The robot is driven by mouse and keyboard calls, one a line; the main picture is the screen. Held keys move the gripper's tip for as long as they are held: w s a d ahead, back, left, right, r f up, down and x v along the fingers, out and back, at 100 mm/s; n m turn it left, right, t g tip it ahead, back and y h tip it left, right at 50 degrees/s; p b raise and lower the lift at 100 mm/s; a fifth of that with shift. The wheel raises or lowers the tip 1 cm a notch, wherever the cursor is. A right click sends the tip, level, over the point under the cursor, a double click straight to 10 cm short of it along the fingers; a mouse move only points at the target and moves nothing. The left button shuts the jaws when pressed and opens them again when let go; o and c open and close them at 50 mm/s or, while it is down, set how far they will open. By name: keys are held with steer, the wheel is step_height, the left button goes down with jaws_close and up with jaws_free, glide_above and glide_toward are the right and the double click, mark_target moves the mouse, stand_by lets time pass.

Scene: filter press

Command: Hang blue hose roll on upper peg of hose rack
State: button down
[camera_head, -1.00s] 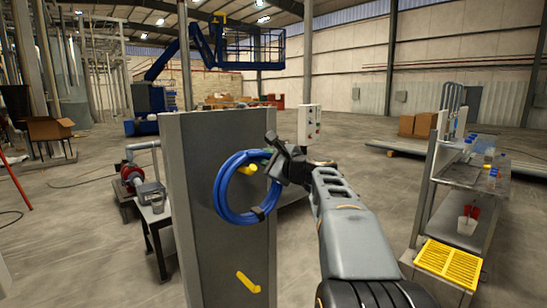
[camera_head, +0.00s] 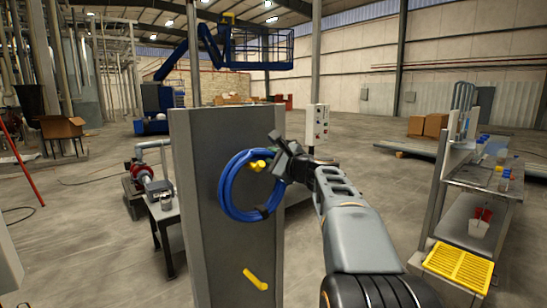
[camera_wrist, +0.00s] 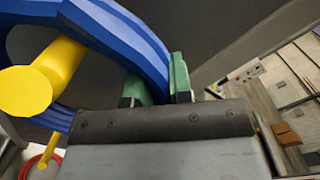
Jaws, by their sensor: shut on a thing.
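The blue hose roll (camera_head: 226,191) is an upright ring in front of the grey hose rack (camera_head: 222,258). My gripper (camera_head: 277,158) is shut on its upper right rim. In the wrist view, the green-padded fingers (camera_wrist: 158,88) pinch the blue hose (camera_wrist: 128,38). The yellow upper peg (camera_head: 258,165) shows inside the ring, near its upper right. In the wrist view, the upper peg (camera_wrist: 42,80) sticks out through the ring's opening and appears clear of the hose. The yellow lower peg (camera_head: 255,279) is bare, below the roll.
A bench with a yellow grate (camera_head: 459,265) stands at the right. A white control box (camera_head: 317,127) stands behind my gripper. Open floor lies between rack and bench.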

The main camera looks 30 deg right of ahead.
steer(key=shift+r, duration=0.1)
steer(key=c, duration=0.9)
jaws_free()
steer(key=shift+c, duration=0.2)
steer(key=shift+s, duration=0.15)
steer(key=shift+s+d, duration=0.15)
steer(key=shift+s, duration=0.2)
steer(key=b+v, duration=0.3)
steer(key=v, duration=1)
